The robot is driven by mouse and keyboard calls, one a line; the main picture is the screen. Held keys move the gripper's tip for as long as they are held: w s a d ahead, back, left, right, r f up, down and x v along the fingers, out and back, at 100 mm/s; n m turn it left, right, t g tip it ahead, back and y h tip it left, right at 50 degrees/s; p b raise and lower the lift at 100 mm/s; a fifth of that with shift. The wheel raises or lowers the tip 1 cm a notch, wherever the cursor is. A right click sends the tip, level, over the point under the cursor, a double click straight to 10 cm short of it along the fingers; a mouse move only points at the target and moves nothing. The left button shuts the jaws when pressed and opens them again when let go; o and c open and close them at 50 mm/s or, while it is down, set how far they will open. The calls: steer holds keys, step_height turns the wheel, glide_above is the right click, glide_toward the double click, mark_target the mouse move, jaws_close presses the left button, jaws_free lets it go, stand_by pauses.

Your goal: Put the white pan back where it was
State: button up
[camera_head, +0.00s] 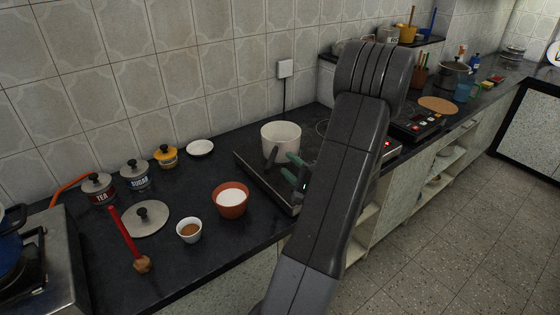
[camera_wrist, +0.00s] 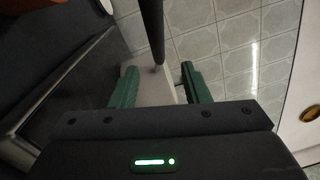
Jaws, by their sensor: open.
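The white pan (camera_head: 281,134) stands upright on a dark cooktop (camera_head: 255,172) on the counter, with a grey handle on its near side. My gripper (camera_head: 289,165) has green fingers and is just to the right of and nearer than the pan, close to its handle. In the wrist view my gripper (camera_wrist: 158,67) is open. A dark rod (camera_wrist: 152,28), probably the pan's handle, comes down from the top edge and ends between the fingertips. I cannot tell whether any finger touches it. The pan's body is not recognisable in the wrist view.
A terracotta bowl (camera_head: 231,204), a small white cup (camera_head: 189,232), a steel lid (camera_head: 146,219) and jars stand left of the cooktop. A second cooktop (camera_head: 418,124) lies to the right, beyond my arm. The counter's front edge runs below my gripper. My arm hides part of the counter.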

steer(key=shift+b+v, duration=0.3)
steer(key=shift+v, duration=1.7)
